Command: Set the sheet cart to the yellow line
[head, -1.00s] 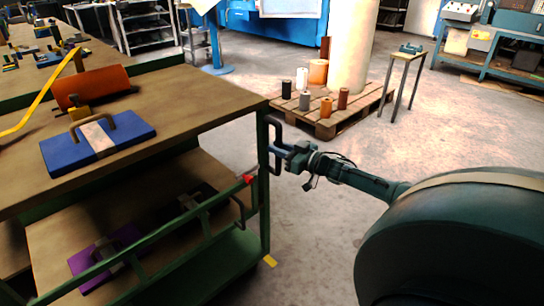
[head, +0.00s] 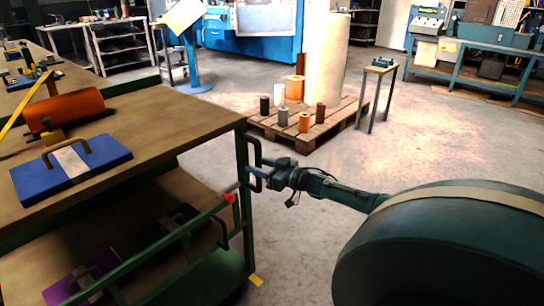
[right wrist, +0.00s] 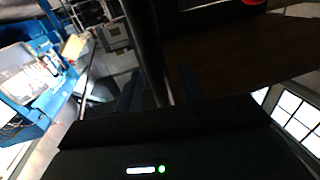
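The sheet cart (head: 200,133) has a green frame and brown wooden decks and fills the left of the head view. A dark upright handle (head: 257,150) sits on its near right corner post. My right gripper (head: 258,172) is at this handle, its fingertips reaching past the bar. I cannot tell whether they are shut on it. A small yellow mark (head: 256,280) shows on the floor by the foot of that post. My left gripper is out of view.
A blue block with a handle (head: 72,168) and an orange piece (head: 66,110) lie on the top deck, a purple one (head: 82,284) below. A pallet (head: 305,140) with a large white roll (head: 326,60) stands beyond. A small stand (head: 377,85) is right of it. Floor between is clear.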

